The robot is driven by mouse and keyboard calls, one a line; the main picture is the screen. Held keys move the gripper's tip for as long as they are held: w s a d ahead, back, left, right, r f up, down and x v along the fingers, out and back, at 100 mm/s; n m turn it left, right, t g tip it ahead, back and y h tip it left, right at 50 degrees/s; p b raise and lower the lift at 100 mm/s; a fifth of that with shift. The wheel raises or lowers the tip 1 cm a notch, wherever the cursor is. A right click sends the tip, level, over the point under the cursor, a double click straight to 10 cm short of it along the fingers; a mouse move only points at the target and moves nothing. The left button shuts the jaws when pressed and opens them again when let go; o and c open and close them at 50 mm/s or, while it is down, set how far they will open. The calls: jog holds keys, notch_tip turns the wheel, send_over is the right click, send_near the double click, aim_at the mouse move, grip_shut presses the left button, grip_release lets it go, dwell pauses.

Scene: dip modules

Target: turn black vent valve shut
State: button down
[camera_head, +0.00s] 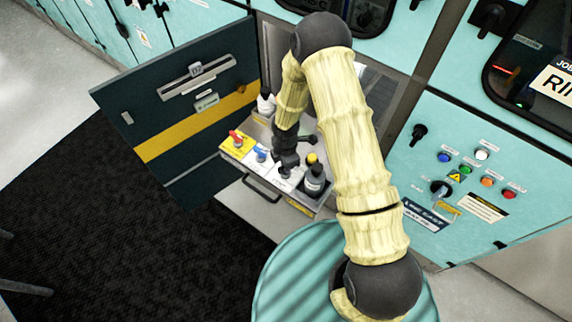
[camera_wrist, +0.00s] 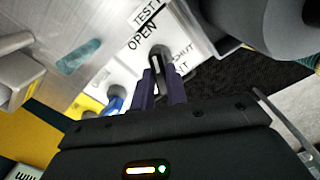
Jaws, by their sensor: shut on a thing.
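The black vent valve (camera_wrist: 158,55) shows in the wrist view as a dark lever on a white plate, between the words OPEN and SHUT. My gripper (camera_wrist: 164,88) is shut on the lever, with one finger on each side of it. The lower part of the lever is hidden between the fingers. In the head view my gripper (camera_head: 286,163) reaches down onto the white part of the pull-out tray (camera_head: 265,195), and the valve is mostly hidden under it. The exact angle of the lever against its marks is hard to tell.
A blue valve (camera_head: 261,155) and a red valve (camera_head: 236,137) sit left of my gripper. A dark bottle (camera_head: 315,181) and a yellow-topped item (camera_head: 312,159) stand close on the right. An open dark cabinet door (camera_head: 185,100) is at the left.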

jog(key=m+b, duration=0.2)
jog(key=m, duration=0.4)
jog(key=shift+m, duration=0.3)
jog(key=m+b, duration=0.1)
jog(key=m, duration=0.4)
jog(key=shift+m, duration=0.4)
jog(key=c, duration=1.4)
grip_release()
notch_tip(320, 180, up, 18)
jog(key=shift+f+b, duration=0.25)
jog(key=shift+b, duration=0.2)
